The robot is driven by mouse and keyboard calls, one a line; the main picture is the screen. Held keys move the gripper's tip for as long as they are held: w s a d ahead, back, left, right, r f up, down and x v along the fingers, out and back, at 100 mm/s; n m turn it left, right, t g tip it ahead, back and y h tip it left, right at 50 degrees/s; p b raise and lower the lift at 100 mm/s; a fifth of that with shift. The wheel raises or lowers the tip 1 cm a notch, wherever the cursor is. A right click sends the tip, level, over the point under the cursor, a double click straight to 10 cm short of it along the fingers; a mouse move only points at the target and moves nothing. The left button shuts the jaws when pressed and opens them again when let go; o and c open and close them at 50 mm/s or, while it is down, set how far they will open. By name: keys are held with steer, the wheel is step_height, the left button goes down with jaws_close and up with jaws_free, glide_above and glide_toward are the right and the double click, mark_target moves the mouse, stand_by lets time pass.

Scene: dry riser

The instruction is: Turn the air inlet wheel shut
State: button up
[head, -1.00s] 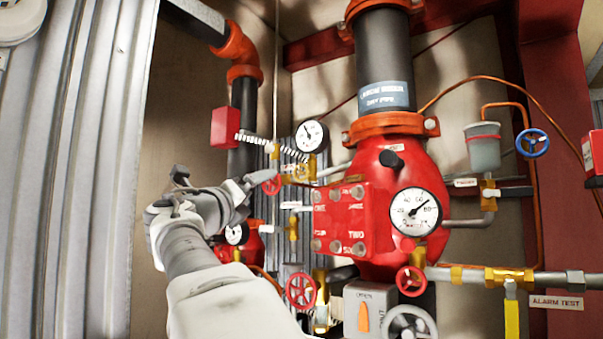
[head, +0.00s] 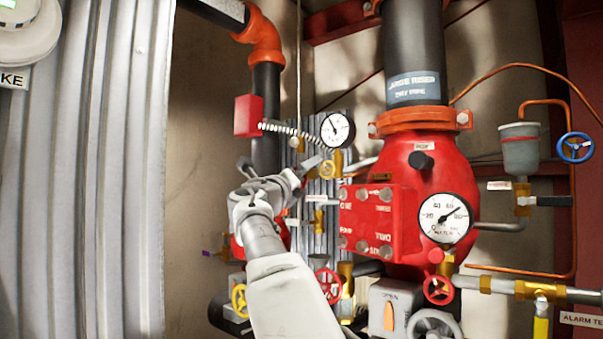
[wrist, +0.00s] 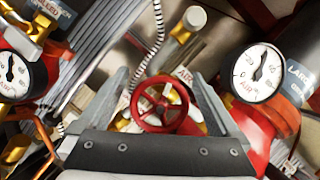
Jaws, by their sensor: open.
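A red spoked wheel (wrist: 162,108) shows in the wrist view between the two fingers of my gripper (wrist: 165,92), with a small label beginning "AIR" (wrist: 184,76) just behind it. The fingers are open, one on each side of the wheel, with a visible gap to its rim. I cannot tell whether they reach level with the rim in depth.
A white gauge (head: 337,129) stands above right of my gripper.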

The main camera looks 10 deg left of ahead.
steer(key=c, duration=1.4)
steer(key=shift+s+m+h, duration=0.1)
steer(key=shift+m+h, duration=0.5)
steer(key=shift+m, duration=0.4)
steer(key=o, duration=1.4)
steer(key=b+v, duration=0.9)
steer(key=v, duration=0.8)
steer(key=shift+s, duration=0.2)
